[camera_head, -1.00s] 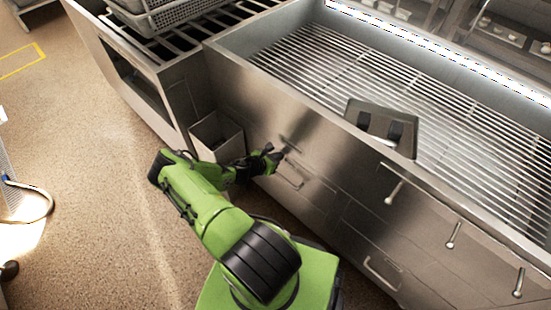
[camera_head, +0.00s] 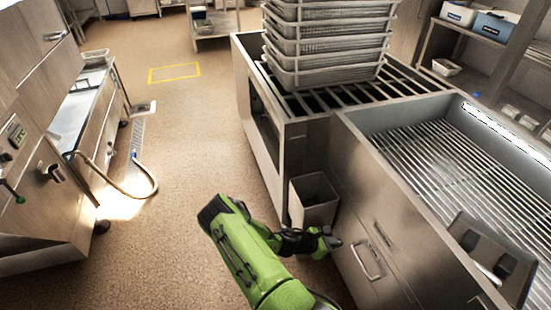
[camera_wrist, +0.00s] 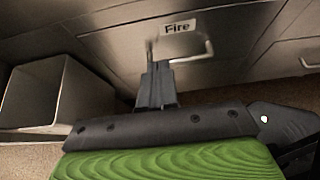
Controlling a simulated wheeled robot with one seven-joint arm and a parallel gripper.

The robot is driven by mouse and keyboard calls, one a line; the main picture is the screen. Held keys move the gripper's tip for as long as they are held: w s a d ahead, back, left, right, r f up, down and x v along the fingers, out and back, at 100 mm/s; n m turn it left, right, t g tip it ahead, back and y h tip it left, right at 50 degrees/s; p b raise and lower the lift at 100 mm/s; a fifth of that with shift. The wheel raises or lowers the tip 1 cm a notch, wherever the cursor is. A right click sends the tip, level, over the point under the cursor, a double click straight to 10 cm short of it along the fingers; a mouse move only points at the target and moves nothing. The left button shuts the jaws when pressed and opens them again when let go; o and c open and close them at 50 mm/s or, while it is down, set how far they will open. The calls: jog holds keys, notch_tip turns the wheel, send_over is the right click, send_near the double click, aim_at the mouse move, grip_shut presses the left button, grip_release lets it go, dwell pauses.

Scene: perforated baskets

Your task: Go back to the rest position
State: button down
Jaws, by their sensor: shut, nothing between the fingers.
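My gripper (camera_head: 333,243) is at the end of my green arm, low in front of the steel counter's drawer fronts. I cannot tell whether the fingertips touch the drawer front. The drawer handle also shows in the head view (camera_head: 366,262), just right of my gripper.
An open bin (camera_head: 313,200) stands on the floor by the counter, close to my arm. Stacked perforated baskets (camera_head: 330,50) sit on the slatted counter (camera_head: 290,103). A hose (camera_head: 130,192) lies on the floor at left. The floor between (camera_head: 190,140) is clear.

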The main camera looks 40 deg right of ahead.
jog(key=w+a+r+m+t+y+p, duration=0.1)
jog(key=w+a+r+m+t+y, duration=0.1)
jog(key=w+a+r+m, duration=0.5)
jog(key=w+a+r+t+y+p, duration=0.1)
jog(key=a+r+y+p, duration=0.3)
jog(key=r, duration=0.7)
jog(key=w+a+r+m+t+y+b, duration=0.15)
jog(key=w+a+r+m, duration=0.25)
jog(key=a+r, duration=0.45)
jog(key=s+a+r+m+t+y+p, duration=0.1)
jog(key=s+a+r+t, duration=0.1)
jog(key=a+r, duration=0.35)
jog(key=s+a+r+t+y+p, duration=0.1)
jog(key=s+a+r+p, duration=0.1)
jog(key=r, duration=0.6)
jog(key=s+a+r+m+t+y+p, duration=0.1)
jog(key=s+a+r+t, duration=0.2)
jog(key=s+a+r, duration=0.4)
jog(key=s+r, duration=0.1)
jog(key=s, duration=0.2)
jog(key=shift+a+r, duration=0.3)
jog(key=shift+r, duration=0.05)
jog(key=shift+y, duration=0.25)
